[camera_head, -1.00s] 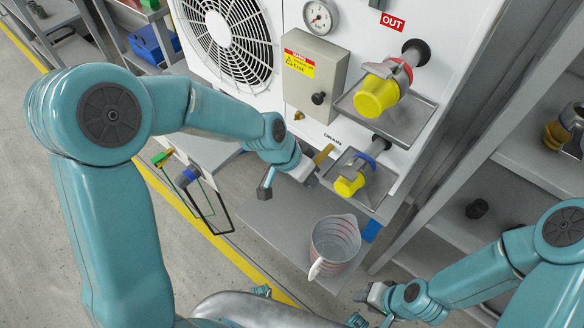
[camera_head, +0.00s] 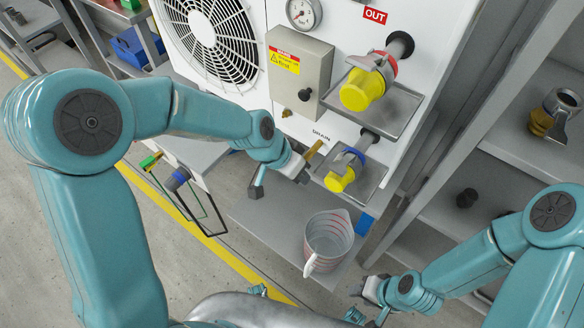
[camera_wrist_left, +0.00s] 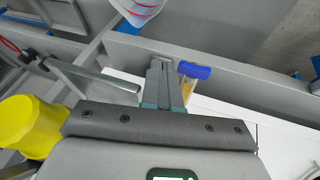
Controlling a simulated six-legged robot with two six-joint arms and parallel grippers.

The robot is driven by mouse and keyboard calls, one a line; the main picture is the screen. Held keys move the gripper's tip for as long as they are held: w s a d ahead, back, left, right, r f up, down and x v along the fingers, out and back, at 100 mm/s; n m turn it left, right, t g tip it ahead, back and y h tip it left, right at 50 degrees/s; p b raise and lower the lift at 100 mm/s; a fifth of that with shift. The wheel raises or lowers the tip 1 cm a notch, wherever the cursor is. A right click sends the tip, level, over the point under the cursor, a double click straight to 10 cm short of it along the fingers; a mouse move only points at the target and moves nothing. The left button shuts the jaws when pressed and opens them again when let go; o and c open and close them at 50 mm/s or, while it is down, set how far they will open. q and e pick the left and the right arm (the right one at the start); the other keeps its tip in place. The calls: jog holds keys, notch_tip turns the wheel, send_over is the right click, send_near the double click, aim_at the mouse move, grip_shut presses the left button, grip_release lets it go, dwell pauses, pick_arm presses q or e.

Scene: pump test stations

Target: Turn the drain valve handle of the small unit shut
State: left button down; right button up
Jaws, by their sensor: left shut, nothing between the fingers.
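The white unit (camera_head: 300,112) bears the word DRAIN. Below it a brass drain valve part (camera_head: 313,149) sticks out. In the left wrist view the drain valve handle shows as a blue grip (camera_wrist_left: 196,71) with a brass-coloured part behind it. My left gripper (camera_head: 303,178) is shut and empty, just below the brass part in the head view. In the left wrist view its fingertips (camera_wrist_left: 165,72) are just left of the blue grip; I cannot tell whether they touch. The gripper hides the grip in the head view. My right gripper (camera_head: 366,290) is low at the right, its jaws unclear.
A clear measuring jug (camera_head: 328,240) stands on the grey shelf (camera_head: 272,222) below. Yellow-capped couplings, one with a red ring (camera_head: 362,88) and one with a blue ring (camera_head: 340,178), stick out over drip trays at the right. A grey box (camera_head: 300,72) is above. Side shelves (camera_head: 535,150) stand at the right.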

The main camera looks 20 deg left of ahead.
pick_arm(q)
jog(key=p+v, duration=0.3)
jog(key=v, duration=1.4)
jog(key=s+d+f+n+g+y+p, duration=0.1)
jog(key=s+f+n+p, duration=0.1)
jog(key=f, duration=0.7)
jog(key=s+d+f+n+g+p, duration=0.1)
jog(key=s+d+f+n+p, duration=0.15)
jog(key=f, duration=0.65)
jog(key=s+d+f+n+p, duration=0.1)
jog(key=s+f+n+p, duration=0.1)
jog(key=s+f, duration=0.5)
jog(key=s, duration=0.2)
jog(key=shift+s+d+f+n, duration=0.2)
jog(key=shift+s+f+n, duration=0.05)
jog(key=shift+s+n, duration=0.1)
jog(key=shift+a, duration=0.1)
jog(key=shift+a, duration=0.2)
